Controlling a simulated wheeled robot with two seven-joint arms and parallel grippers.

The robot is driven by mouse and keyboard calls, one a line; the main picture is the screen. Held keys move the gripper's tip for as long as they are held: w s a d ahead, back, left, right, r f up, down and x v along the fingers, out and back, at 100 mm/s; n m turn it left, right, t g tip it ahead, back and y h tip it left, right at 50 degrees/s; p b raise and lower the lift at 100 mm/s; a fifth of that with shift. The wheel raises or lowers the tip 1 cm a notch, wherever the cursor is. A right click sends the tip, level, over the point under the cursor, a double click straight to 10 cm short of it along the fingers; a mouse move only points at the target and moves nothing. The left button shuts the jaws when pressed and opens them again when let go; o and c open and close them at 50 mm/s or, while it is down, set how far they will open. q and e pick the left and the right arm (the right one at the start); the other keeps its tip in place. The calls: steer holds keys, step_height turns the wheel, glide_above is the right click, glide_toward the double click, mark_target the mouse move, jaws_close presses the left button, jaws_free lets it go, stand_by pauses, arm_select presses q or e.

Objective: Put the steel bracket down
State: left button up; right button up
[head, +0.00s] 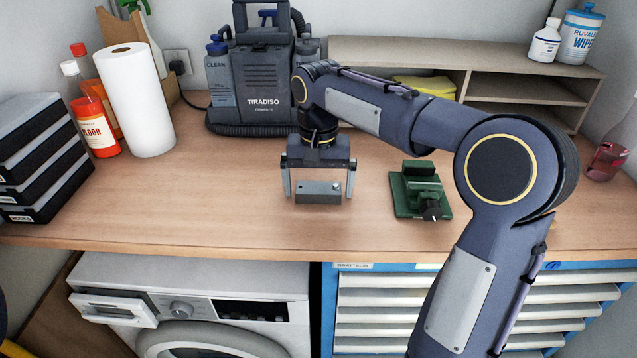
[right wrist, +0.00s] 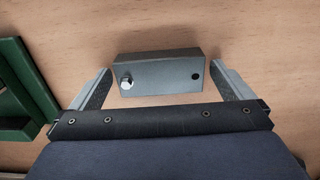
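The steel bracket (head: 317,197) is a grey block with holes in its face, on the wooden worktop. In the right wrist view the bracket (right wrist: 160,75) has a bright bolt-like spot at its left hole and a dark hole at its right. My right gripper (head: 319,186) points down over it with its fingers spread wide. In the right wrist view the fingers of the right gripper (right wrist: 164,72) stand on either side of the bracket, with a clear gap at each end. My left gripper is not in view.
A green vise (head: 419,190) stands on the worktop (head: 220,205) just right of the bracket. A TIRADISO cleaning machine (head: 262,85) is behind. A paper roll (head: 137,105) and black cases (head: 40,155) stand at left. Bare worktop lies left of the bracket.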

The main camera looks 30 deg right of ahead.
mark_target(318, 188)
steer(key=shift+r, duration=0.1)
arm_select(q)
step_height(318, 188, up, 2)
steer(key=shift+p, duration=1)
arm_select(e)
step_height(318, 188, up, 12)
